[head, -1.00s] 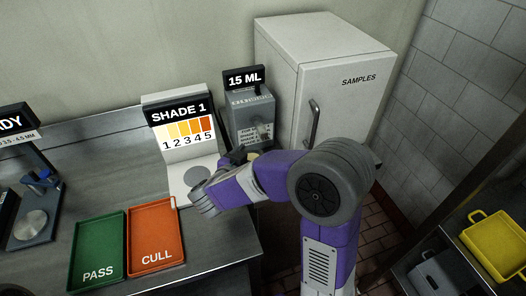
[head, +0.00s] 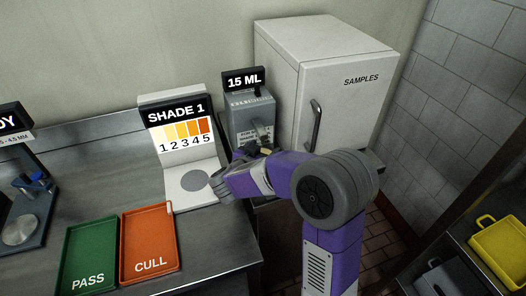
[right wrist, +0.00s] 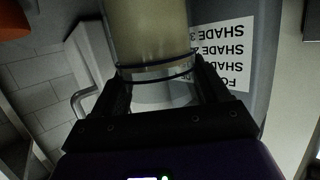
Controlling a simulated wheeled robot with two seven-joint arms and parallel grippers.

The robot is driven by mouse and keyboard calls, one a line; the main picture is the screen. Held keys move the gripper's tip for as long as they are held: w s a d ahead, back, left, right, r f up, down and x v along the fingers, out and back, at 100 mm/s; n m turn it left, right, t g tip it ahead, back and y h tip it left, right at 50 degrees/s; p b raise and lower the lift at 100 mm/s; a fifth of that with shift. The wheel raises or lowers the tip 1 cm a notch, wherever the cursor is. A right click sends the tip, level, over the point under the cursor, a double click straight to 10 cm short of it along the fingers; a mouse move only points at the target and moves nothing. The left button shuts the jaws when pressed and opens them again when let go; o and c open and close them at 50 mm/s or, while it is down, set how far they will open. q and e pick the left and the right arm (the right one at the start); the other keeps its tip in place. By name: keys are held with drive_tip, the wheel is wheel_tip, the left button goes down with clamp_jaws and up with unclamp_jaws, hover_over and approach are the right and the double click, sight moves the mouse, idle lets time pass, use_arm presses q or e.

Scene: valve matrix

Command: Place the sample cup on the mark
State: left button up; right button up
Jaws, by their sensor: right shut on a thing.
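The sample cup (right wrist: 152,32) shows in the right wrist view as a clear cylinder with pale yellow contents and a dark-edged clear band. My right gripper (right wrist: 157,78) is shut on it, one dark finger on each side. In the head view my right gripper (head: 220,184) is at the right edge of the shade station (head: 190,150), close to the dispenser. I cannot make out the cup there. A round grey mark (head: 195,180) lies bare on the station's white base, just left of the gripper. My left gripper is not in view.
The 15 ML dispenser (head: 248,115) stands behind the gripper. A white samples cabinet (head: 335,95) stands at right. Green pass (head: 92,258) and orange cull (head: 148,243) trays lie in front of the station.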

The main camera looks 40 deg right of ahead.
drive_tip(key=o, duration=1.3)
drive_tip(key=shift+f, duration=0.15)
drive_tip(key=shift+o, duration=0.2)
drive_tip(key=shift+r, duration=0.25)
drive_tip(key=p+v, duration=0.3)
drive_tip(key=v, duration=0.9)
